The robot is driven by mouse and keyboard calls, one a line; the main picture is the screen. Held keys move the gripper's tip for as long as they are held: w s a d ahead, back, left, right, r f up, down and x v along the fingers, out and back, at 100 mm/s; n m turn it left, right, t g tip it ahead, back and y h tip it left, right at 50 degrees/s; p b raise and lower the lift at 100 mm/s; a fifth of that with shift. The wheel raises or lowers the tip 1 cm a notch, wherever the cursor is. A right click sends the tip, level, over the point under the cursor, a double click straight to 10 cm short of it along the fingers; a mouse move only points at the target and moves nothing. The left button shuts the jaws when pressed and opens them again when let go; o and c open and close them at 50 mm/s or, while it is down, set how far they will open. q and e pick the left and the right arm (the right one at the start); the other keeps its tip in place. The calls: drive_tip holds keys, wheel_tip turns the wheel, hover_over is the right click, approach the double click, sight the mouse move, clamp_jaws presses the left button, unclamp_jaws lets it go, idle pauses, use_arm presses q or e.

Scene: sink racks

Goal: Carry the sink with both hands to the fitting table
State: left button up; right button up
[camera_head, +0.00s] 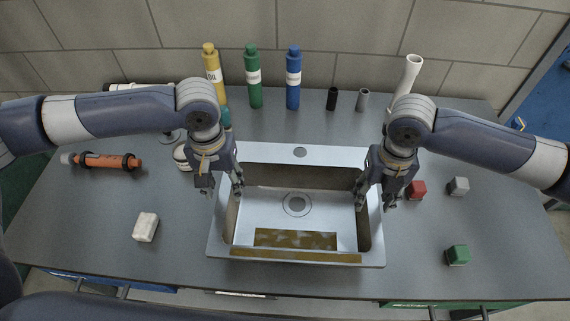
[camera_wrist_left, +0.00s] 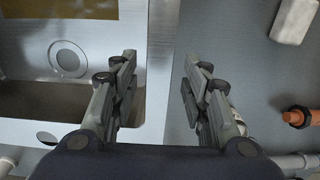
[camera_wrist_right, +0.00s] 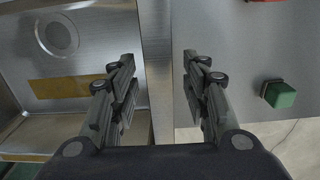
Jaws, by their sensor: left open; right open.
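The steel sink (camera_head: 300,153) lies on a grey table with its bowl facing up. A round drain and brown strips show in and along it. My left gripper (camera_head: 222,192) is open at the sink's left rim. In the left wrist view its fingers (camera_wrist_left: 160,85) stand to either side of the rim (camera_wrist_left: 160,60). My right gripper (camera_head: 376,198) is open at the right rim. In the right wrist view its fingers (camera_wrist_right: 158,85) also stand to either side of the rim (camera_wrist_right: 157,50). Contact with the rim cannot be made out. The fitting table is not identifiable.
Yellow (camera_head: 212,75), green (camera_head: 254,80) and blue (camera_head: 293,80) bottles stand behind the sink near the wall. An orange tube (camera_head: 105,162) and a white block (camera_head: 146,227) lie at left. Red (camera_head: 416,190), grey (camera_head: 459,186) and green (camera_head: 457,255) blocks lie at right.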

drive_tip(key=shift+r, duration=0.2)
use_arm(q)
wheel_tip(320, 180, up, 9)
use_arm(e)
wheel_tip(320, 180, up, 12)
drive_tip(key=shift+f, duration=0.15)
